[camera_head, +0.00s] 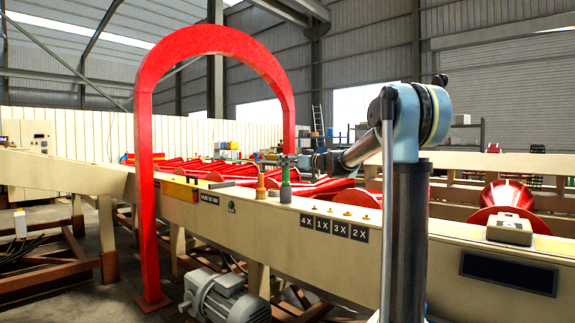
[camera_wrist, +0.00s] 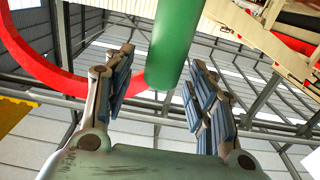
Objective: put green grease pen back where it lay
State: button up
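The green grease pen (camera_head: 285,178) stands upright on the cream beam (camera_head: 272,215) of the line, beside a shorter orange pen-like object (camera_head: 261,188). My gripper (camera_head: 289,159) is at the upper part of the green pen, coming in from the right. In the wrist view the green pen (camera_wrist: 175,42) is a thick green cylinder between my two fingers (camera_wrist: 160,62). The fingers are spread, with a clear gap on the left side and a narrower one on the right. Whether the pen's base touches the beam is hard to tell at this size.
A red arch (camera_head: 143,180) spans the beam on the left. Red rollers (camera_head: 350,198) lie behind. A beige box (camera_head: 509,229) sits on the beam at right, and labels 4X, 1X, 3X, 2X (camera_head: 333,227) mark its front. A grey motor (camera_head: 222,299) is below.

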jog(key=v, duration=1.2)
jog(key=shift+f, duration=0.15)
